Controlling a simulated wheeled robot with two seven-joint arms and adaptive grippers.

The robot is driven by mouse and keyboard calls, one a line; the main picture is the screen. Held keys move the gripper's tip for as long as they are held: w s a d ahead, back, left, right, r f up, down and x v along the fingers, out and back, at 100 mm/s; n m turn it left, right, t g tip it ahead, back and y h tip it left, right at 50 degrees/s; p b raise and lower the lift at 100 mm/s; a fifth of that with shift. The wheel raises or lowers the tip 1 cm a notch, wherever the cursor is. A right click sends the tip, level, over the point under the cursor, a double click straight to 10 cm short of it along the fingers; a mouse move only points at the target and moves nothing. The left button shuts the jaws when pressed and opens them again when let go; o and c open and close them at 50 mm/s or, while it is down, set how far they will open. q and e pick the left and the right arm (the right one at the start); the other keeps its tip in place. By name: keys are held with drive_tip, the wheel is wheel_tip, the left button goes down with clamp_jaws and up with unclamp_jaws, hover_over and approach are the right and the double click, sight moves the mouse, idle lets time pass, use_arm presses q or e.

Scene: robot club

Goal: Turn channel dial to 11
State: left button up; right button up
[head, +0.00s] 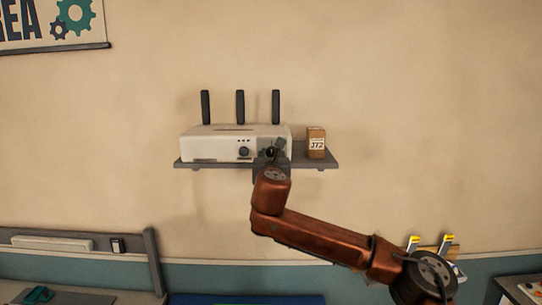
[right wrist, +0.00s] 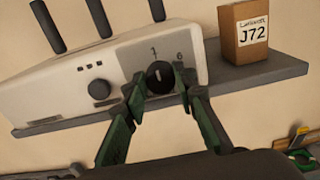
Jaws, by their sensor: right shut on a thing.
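A white router (head: 215,145) with three dark antennas stands on a wall shelf. The channel dial (right wrist: 159,75) is a dark round knob on a grey panel at the right end of its front. It has a pale mark standing about upright. The figures 1 and 6 show above it and to its upper right; no 11 shows, and the lower part of the panel is hidden by my fingers. My right gripper (right wrist: 162,82) is shut on the dial, one green finger on each side. In the head view my right gripper (head: 270,157) hides most of the dial. My left gripper is out of view.
A second dark knob (right wrist: 97,89) sits left on the router's front. A brown box marked J72 (head: 316,142) stands on the grey shelf (head: 325,161) to the right of the router. The wall around the shelf is clear.

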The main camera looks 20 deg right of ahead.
drive_tip(key=shift+m, duration=0.3)
drive_tip(key=shift+c, duration=0.2)
drive_tip(key=m, duration=0.2)
drive_tip(key=shift+f+m+b, duration=0.1)
drive_tip(key=shift+m+b, duration=0.2)
drive_tip(key=shift+b, duration=0.1)
drive_tip(key=m+b, duration=0.1)
drive_tip(key=m, duration=0.2)
drive_tip(key=shift+m, duration=0.3)
drive_tip(key=m+b, duration=0.1)
drive_tip(key=m, duration=0.4)
drive_tip(key=shift+d+f, duration=0.1)
drive_tip(key=shift+f, duration=0.05)
drive_tip(key=m+b, duration=0.2)
drive_tip(key=m, duration=0.4)
drive_tip(key=shift+f+m, duration=0.1)
drive_tip(key=shift+m, duration=0.3)
drive_tip(key=m+b, duration=0.1)
drive_tip(key=m, duration=0.4)
drive_tip(key=shift+o, duration=0.2)
drive_tip(key=shift+m, duration=0.3)
drive_tip(key=shift+c, duration=0.2)
